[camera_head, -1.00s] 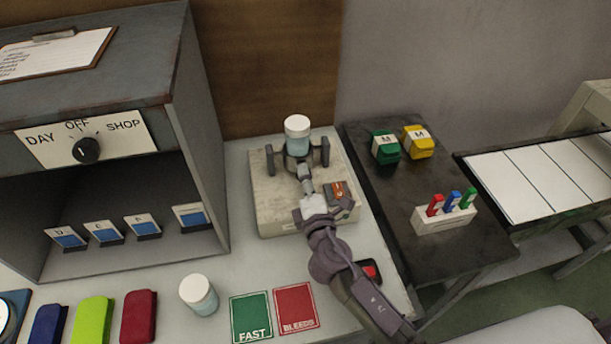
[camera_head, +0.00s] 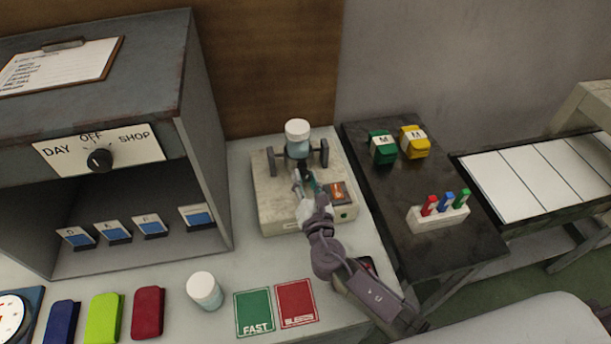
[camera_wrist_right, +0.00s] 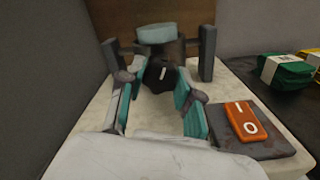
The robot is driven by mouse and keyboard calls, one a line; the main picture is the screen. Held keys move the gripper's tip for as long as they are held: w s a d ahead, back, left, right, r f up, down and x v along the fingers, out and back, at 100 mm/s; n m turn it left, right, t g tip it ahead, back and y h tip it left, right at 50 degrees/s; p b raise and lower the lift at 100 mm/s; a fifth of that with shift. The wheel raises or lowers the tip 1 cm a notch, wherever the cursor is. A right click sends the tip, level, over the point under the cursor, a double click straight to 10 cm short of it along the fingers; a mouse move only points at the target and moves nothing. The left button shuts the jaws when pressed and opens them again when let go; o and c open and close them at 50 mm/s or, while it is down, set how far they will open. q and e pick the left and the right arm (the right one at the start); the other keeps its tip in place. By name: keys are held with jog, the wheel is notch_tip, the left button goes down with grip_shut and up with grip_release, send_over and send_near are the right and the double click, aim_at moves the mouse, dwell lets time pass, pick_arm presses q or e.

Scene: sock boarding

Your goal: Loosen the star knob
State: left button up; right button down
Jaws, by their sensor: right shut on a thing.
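The star knob (camera_wrist_right: 162,77) is black with a white mark, on the front of the pale machine (camera_head: 268,215) below the jar holder. In the head view it is mostly hidden by my right gripper (camera_head: 307,185). In the right wrist view, the teal-padded fingers of my right gripper (camera_wrist_right: 161,90) stand on both sides of the knob and are shut on it. A white-lidded jar (camera_head: 298,143) stands upright between two dark posts above the knob. My left gripper is not in view.
An orange rocker switch (camera_head: 338,192) sits right of my gripper. A loose jar (camera_head: 205,291), green FAST card (camera_head: 254,313) and red card (camera_head: 296,303) lie in front. A grey cabinet (camera_head: 205,150) rises at the left; a dark side table (camera_head: 400,200) stands right.

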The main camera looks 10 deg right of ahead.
jog(key=shift+n+p, duration=0.55)
jog(key=shift+n, duration=0.85)
jog(key=c, duration=0.8)
grip_release()
jog(key=s, duration=1.2)
jog(key=shift+s+f, duration=0.1)
